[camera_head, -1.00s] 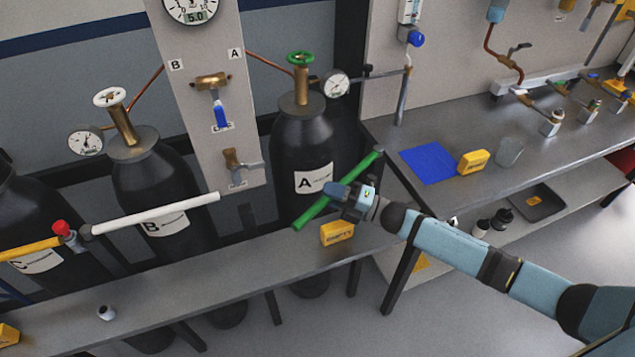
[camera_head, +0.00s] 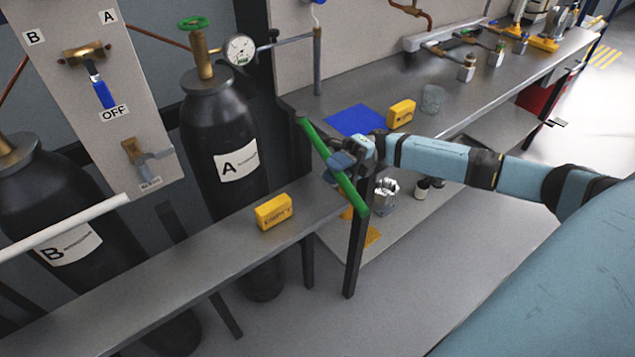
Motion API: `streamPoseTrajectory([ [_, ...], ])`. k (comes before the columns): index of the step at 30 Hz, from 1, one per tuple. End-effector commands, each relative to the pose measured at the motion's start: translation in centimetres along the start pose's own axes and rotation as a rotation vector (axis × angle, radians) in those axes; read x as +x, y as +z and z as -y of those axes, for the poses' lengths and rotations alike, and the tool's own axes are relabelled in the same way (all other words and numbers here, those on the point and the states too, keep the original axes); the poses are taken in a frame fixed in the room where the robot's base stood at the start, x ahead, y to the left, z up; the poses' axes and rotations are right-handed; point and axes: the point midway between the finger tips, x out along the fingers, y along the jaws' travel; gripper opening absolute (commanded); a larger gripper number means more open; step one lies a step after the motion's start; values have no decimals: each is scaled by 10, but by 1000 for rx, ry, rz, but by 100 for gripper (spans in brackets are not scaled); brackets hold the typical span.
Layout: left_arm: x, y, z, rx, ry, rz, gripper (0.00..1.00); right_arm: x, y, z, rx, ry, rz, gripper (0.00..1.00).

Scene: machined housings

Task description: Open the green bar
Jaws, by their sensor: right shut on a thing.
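The green bar (camera_head: 317,142) is a long rod at the right end of the low bench in front of cylinder A (camera_head: 229,120). It slants from the upper left down to the right, clear of the cylinder's front. My right gripper (camera_head: 346,165) is shut on the bar near its middle, and its fingers hide a short piece of it. My right arm reaches in from the right. My left gripper is not in view.
A yellow block marked EMPTY (camera_head: 274,211) sits on the low bench (camera_head: 190,262). A white bar (camera_head: 62,228) crosses cylinder B (camera_head: 60,225) at the left. A blue mat (camera_head: 352,121), another yellow block (camera_head: 400,113) and a glass (camera_head: 432,98) are on the back counter.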

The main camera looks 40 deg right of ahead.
Motion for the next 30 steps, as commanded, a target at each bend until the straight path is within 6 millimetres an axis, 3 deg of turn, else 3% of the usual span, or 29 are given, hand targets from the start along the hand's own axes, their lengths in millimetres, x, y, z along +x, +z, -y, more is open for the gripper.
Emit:
streamPoseTrajectory([
  [9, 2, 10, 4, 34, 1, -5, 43, -16, -5, -3, 13, 6, -80, 0],
  [22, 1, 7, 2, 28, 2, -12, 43, -17, -5, -4, 14, 8, -88, 0],
  [23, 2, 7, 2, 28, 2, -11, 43, -17, -5, -4, 14, 8, -87, 25],
  [26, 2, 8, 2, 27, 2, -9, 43, -17, -5, -4, 15, 8, -88, 48],
  [30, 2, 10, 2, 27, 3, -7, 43, -17, -6, -4, 15, 8, -88, 48],
])
